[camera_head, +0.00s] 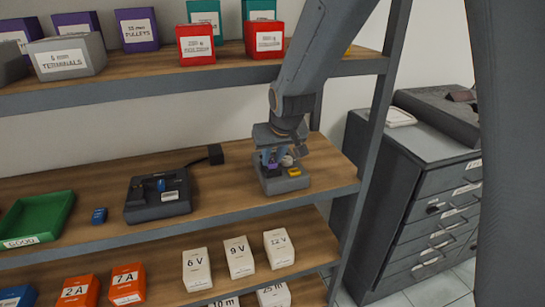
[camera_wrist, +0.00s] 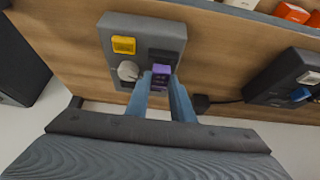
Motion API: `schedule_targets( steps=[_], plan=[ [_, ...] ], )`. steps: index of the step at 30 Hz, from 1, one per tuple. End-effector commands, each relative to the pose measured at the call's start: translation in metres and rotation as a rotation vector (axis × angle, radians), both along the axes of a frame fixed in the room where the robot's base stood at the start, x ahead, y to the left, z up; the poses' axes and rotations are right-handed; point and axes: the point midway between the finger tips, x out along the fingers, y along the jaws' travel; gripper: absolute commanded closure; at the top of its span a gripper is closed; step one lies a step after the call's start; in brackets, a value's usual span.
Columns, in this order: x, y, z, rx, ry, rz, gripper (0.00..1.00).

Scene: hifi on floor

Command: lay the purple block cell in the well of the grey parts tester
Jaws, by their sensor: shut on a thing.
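The grey parts tester (camera_head: 283,184) stands on the middle shelf near its right end. In the wrist view the tester (camera_wrist: 176,31) shows a yellow square, a pale round knob and a dark recess (camera_wrist: 163,55). My gripper (camera_head: 279,162) is over the tester, pointing down. In the wrist view my gripper (camera_wrist: 162,79) has its blue fingers shut on the purple block cell (camera_wrist: 161,75). The cell is at the near end of the dark recess, beside the knob. The cell also shows in the head view (camera_head: 271,167). I cannot tell whether it touches the tester.
A dark device (camera_head: 143,206) with a blue piece in it and a cable to a black plug (camera_head: 215,154) stands to the left. A small blue block (camera_head: 99,216) and a green tray (camera_head: 40,214) lie farther left. The upper shelf (camera_head: 130,82) with bins is above.

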Motion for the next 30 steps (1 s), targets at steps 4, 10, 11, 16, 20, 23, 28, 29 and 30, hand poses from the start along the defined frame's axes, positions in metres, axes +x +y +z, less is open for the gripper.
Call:
schedule_targets(
  steps=[4,10,11,16,20,23,28,29,30],
  plan=[
    [0.0001,0.0,0.0,0.0,0.0,0.0,1.0],
    [0.0,0.0,-0.0009,0.0,0.0,0.0,1.0],
    [0.0,0.0,-0.0013,0.0,0.0,0.0,1.0],
    [0.0,0.0,-0.0042,0.0,0.0,0.0,1.0],
    [-0.0001,0.0,-0.0059,0.0,0.0,0.0,1.0],
    [-0.0001,0.0,-0.0061,0.0,0.0,0.0,1.0],
    [-0.0001,0.0,-0.0061,0.0,0.0,0.0,1.0],
    [-0.0001,0.0,-0.0062,0.0,0.0,0.0,1.0],
    [-0.0001,0.0,-0.0062,0.0,0.0,0.0,1.0]
  ],
)
